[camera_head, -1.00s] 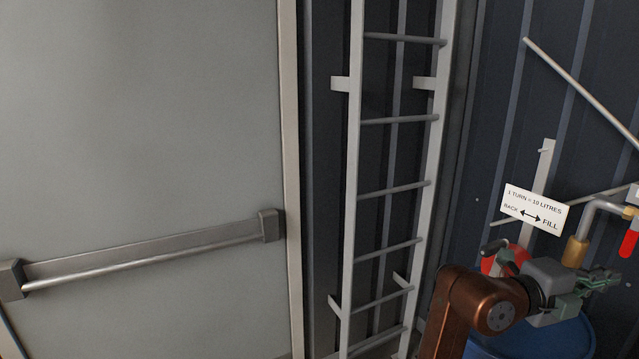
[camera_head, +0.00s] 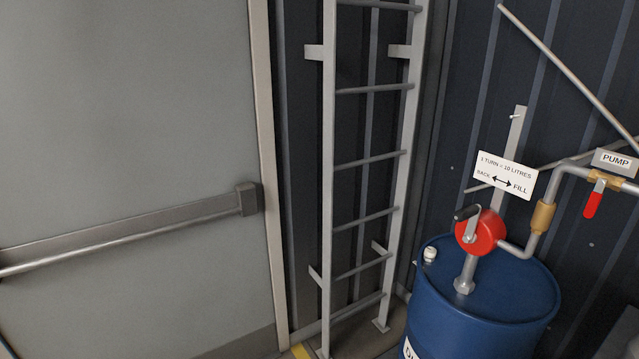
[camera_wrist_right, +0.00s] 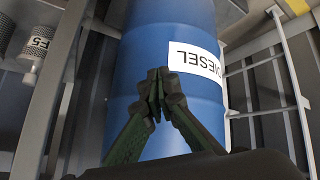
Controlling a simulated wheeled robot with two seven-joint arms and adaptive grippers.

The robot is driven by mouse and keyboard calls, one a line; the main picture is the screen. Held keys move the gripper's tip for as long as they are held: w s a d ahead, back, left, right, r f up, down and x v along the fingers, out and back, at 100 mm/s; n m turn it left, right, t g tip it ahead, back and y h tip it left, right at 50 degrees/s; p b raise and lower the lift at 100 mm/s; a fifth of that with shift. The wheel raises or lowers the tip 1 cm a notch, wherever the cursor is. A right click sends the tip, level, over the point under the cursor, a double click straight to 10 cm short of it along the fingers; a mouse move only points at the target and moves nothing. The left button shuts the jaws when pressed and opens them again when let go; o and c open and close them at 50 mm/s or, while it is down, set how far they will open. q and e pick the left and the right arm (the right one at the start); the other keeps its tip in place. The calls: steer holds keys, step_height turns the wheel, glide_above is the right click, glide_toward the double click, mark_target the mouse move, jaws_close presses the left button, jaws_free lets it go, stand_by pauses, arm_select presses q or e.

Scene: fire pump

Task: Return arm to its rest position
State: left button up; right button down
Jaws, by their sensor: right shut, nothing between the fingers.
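My right gripper (camera_wrist_right: 158,88) shows in the right wrist view, its green fingers together and empty. Behind it is the blue drum (camera_wrist_right: 175,40) with a white DIESEL label. I cannot tell the exact gap between the fingers and the drum. No arm or gripper of mine shows in the head view. There the blue drum (camera_head: 490,315) stands at the lower right, with a red rotary pump (camera_head: 484,234) on a grey post. The pump's crank handle (camera_head: 467,213) points up and left.
A white ladder (camera_head: 328,150) stands left of the drum, beside a grey door with a push bar (camera_head: 130,228). Pipework with a red valve lever (camera_head: 594,203) runs right of the pump. A sign (camera_head: 506,175) hangs above it. A tagged cylinder (camera_wrist_right: 33,60) is at left in the wrist view.

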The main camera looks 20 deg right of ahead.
steer(key=s+a+f+n+g+y, duration=0.25)
steer(key=s+a+f, duration=0.4)
steer(key=s, duration=0.35)
steer(key=s+a+f+n+g+y, duration=0.2)
steer(key=s+a+f+n+y, duration=0.15)
steer(key=s+a+f, duration=0.5)
steer(key=s+f, duration=0.4)
steer(key=f, duration=1.4)
steer(key=s+f+n+g, duration=0.1)
steer(key=s+f+g, duration=0.1)
steer(key=s+f, duration=1.3)
arm_select(q)
steer(key=s+a+r+p, duration=0.1)
steer(key=s+r+p, duration=0.4)
steer(key=p, duration=0.8)
step_height(320, 180, up, 3)
steer(key=shift+s+t+p, duration=0.15)
steer(key=shift+t+p, duration=0.25)
arm_select(e)
steer(key=s+r+t, duration=0.1)
steer(key=s+r, duration=0.3)
steer(key=r, duration=0.1)
steer(key=shift+s+d+r, duration=0.15)
steer(key=shift+d+r, duration=0.05)
steer(key=shift+r, duration=0.2)
arm_select(q)
steer(key=shift+a, duration=0.1)
steer(key=shift+c, duration=0.5)
